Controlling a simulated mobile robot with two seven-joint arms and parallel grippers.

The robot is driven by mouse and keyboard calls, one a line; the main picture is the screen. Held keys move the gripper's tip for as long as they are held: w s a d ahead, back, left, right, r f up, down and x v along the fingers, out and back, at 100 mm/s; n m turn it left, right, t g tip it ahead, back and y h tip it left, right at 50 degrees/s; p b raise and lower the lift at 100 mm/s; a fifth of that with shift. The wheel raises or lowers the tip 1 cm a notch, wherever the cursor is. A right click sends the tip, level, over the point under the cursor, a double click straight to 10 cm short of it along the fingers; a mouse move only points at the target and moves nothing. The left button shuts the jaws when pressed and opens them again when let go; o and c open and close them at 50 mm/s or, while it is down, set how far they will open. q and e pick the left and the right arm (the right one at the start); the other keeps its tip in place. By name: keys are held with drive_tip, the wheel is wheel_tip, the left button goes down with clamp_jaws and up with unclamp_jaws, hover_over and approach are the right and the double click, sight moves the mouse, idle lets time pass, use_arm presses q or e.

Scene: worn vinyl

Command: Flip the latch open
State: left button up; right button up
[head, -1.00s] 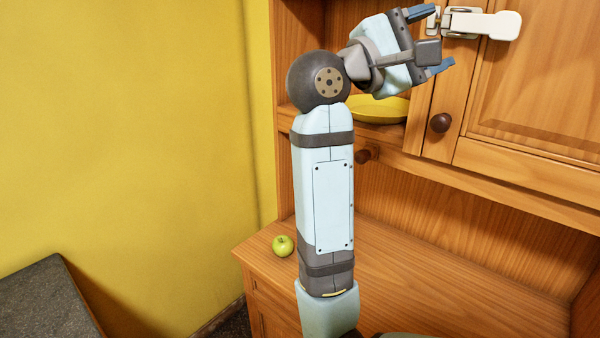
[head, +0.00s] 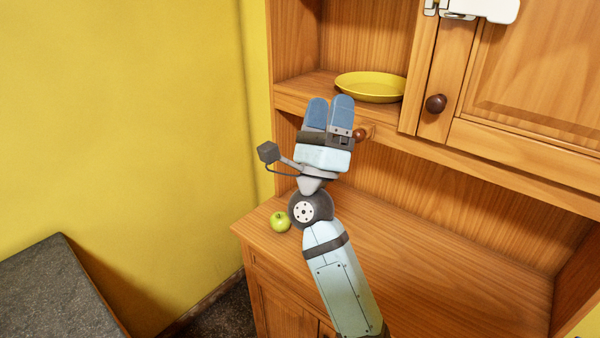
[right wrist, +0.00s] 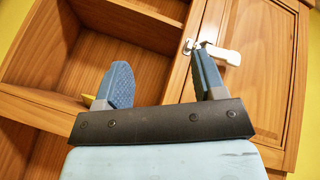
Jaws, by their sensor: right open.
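The white latch (head: 485,8) is at the top right of the head view, cut off by the upper edge. It is mounted on the wooden cabinet door (head: 520,65), with metal parts at its left end. In the right wrist view the latch (right wrist: 225,54) shows beyond the right finger, its white lever lying toward the right across the door. My right gripper (head: 330,103) is below and left of the latch, apart from it, in front of the open shelf. Its blue fingers are open and empty in the right wrist view (right wrist: 162,68). My left gripper is out of view.
A yellow plate (head: 370,88) lies on the open shelf just behind my right gripper. Dark round knobs (head: 436,103) stick out from the cabinet. A green apple (head: 280,221) sits on the lower counter beside my right arm. A dark countertop (head: 55,290) is at lower left.

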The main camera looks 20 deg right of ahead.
drive_tip(key=a+f+n+t+y, duration=0.2)
drive_tip(key=f+n+y, duration=0.4)
drive_tip(key=n+y, duration=0.3)
drive_tip(key=w+a+f+n+t+y, duration=0.1)
drive_tip(key=a+f+n+t+y, duration=0.1)
drive_tip(key=f+n+y, duration=0.4)
drive_tip(key=shift+w+a+f+n+t+y+p, duration=0.25)
drive_tip(key=shift+n+t+y+p, duration=0.35)
drive_tip(key=shift+n+y, duration=1.65)
drive_tip(key=shift+n+h, duration=0.45)
